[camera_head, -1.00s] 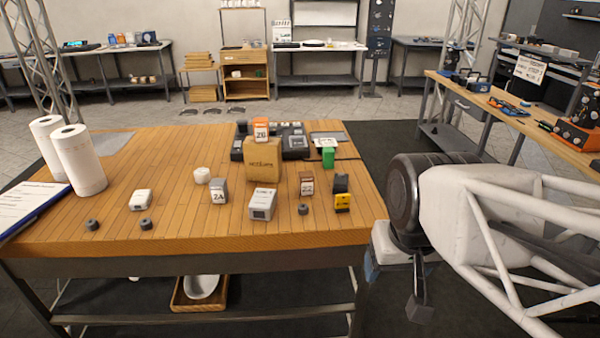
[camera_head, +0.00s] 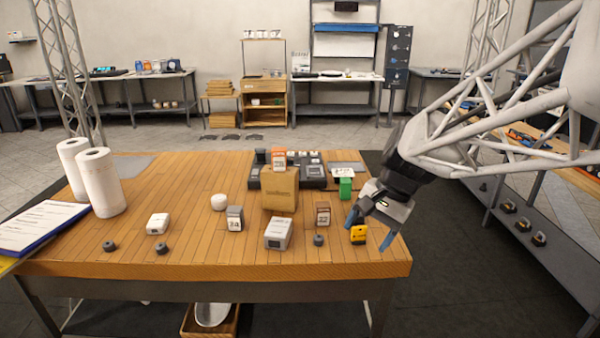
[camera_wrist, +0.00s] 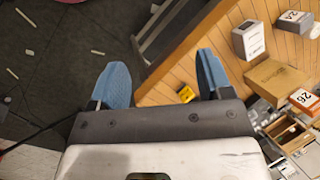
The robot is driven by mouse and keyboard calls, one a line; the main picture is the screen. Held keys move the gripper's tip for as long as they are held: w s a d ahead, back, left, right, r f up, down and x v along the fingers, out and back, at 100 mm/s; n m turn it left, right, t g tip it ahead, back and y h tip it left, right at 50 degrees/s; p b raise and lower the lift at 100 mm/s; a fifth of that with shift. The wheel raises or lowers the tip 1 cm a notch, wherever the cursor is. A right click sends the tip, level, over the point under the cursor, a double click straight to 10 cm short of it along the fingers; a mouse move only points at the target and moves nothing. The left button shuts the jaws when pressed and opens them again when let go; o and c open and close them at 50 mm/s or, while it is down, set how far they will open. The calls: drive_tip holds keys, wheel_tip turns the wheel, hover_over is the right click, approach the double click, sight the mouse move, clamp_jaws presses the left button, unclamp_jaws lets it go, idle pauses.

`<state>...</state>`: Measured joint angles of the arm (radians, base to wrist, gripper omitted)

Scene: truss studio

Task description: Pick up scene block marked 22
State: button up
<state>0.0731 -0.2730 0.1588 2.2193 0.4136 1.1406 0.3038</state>
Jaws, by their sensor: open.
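The block marked 22 (camera_head: 322,213) is brown with a white numbered face and stands upright on the wooden table, right of the white box (camera_head: 278,233). My gripper (camera_head: 371,231) is open and empty, with blue fingers, at the right edge of the table beside the yellow item (camera_head: 358,234). It is to the right of block 22 and apart from it. In the wrist view my gripper (camera_wrist: 160,76) shows two spread blue fingers with floor and table edge between them. I cannot make out block 22 in the wrist view.
Nearby on the table (camera_head: 190,255) stand a grey block marked 24 (camera_head: 235,218), a cardboard box (camera_head: 280,196) with an orange block marked 26 (camera_head: 279,159) above it, a green block (camera_head: 345,188) and a dark round piece (camera_head: 318,240).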

drive_tip(key=w+f+m+g+y, duration=0.1)
drive_tip(key=w+f+m+y, duration=0.15)
drive_tip(key=w, duration=0.65)
drive_tip(key=w+f+m+y, duration=0.2)
drive_tip(key=w+m, duration=0.1)
drive_tip(key=w, duration=0.5)
drive_tip(key=m+y, duration=0.5)
approach(327, 203)
drive_tip(key=x, duration=0.3)
drive_tip(key=shift+s+a+r, duration=0.15)
drive_tip(key=shift+s+a, duration=0.15)
drive_tip(key=shift+s, duration=0.05)
drive_tip(key=shift+x, duration=1.3)
drive_tip(key=shift+w+f+x, duration=0.1)
drive_tip(key=shift+x, duration=1.2)
drive_tip(key=shift+w+f+x, duration=0.15)
drive_tip(key=shift+x, duration=1.2)
